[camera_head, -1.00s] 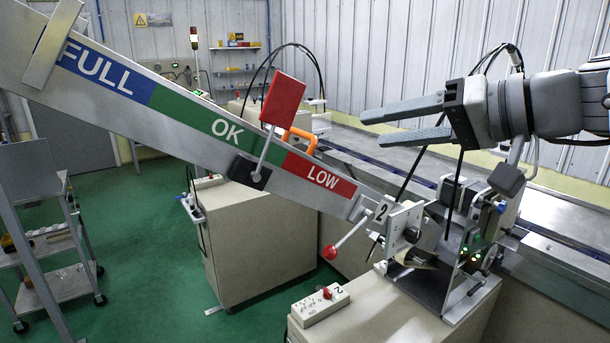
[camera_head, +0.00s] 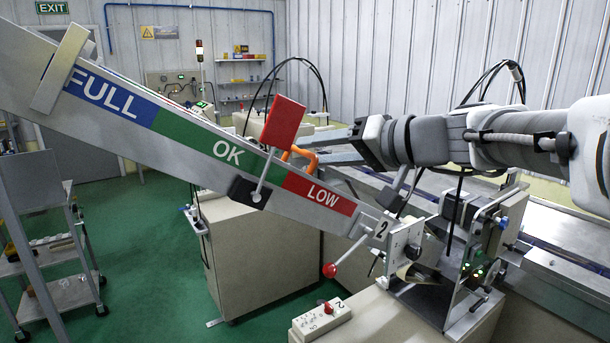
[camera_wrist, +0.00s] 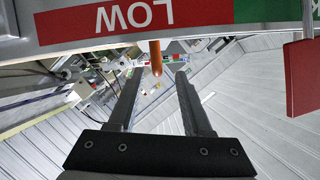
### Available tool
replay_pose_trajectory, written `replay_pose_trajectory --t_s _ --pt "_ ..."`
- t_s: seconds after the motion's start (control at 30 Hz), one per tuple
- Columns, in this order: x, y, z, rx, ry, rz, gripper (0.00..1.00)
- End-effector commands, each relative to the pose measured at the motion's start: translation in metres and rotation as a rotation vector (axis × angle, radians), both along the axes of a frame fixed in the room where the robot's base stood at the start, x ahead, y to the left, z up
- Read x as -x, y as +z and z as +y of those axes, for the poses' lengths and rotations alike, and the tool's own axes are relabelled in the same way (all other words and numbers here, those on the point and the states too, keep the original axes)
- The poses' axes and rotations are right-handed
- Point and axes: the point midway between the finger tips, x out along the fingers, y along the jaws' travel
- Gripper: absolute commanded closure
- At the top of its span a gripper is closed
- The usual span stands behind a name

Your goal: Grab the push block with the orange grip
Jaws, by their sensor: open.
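The orange grip (camera_head: 307,157) of the push block rises just behind the side wall of the sloping chute (camera_head: 175,165), near the join of the OK and LOW bands. The block itself is hidden by that wall. My gripper (camera_head: 322,146) is open and empty, its fingers pointing left at the right side of the grip. In the wrist view the orange grip (camera_wrist: 156,56) appears between the lines of the two open fingers (camera_wrist: 160,74), around their tips. I cannot tell whether they touch it.
A red flag (camera_head: 283,122) on a metal arm stands in front of the chute, close left of the grip. The wrapper machine (camera_head: 455,245) with a red-knobbed lever stands below my arm. A switch box (camera_head: 320,319) sits in front.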

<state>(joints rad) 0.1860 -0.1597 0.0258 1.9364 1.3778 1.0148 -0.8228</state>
Motion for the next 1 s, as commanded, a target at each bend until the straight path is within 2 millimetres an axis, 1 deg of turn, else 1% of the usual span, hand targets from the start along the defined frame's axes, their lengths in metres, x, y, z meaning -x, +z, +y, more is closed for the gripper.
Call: replay_pose_trajectory --t_s 0.2,0.3,0.4,0.6,0.67,0.8,0.9,1.0 --pt "-0.024 -0.007 0.020 -0.001 0.003 0.004 0.50" --pt "-0.031 -0.010 0.029 0.000 0.002 0.002 0.50" --pt "-0.034 -0.012 0.032 0.000 -0.001 0.001 0.50" --pt "-0.035 -0.013 0.033 0.001 -0.001 0.000 0.50" --pt "-0.034 -0.013 0.033 0.001 -0.001 0.000 0.59" --pt "-0.034 -0.013 0.032 0.001 -0.001 0.000 0.85" --pt "-0.034 -0.013 0.032 0.001 -0.001 0.000 1.00" --pt "-0.034 -0.013 0.032 0.001 -0.001 0.000 1.00"
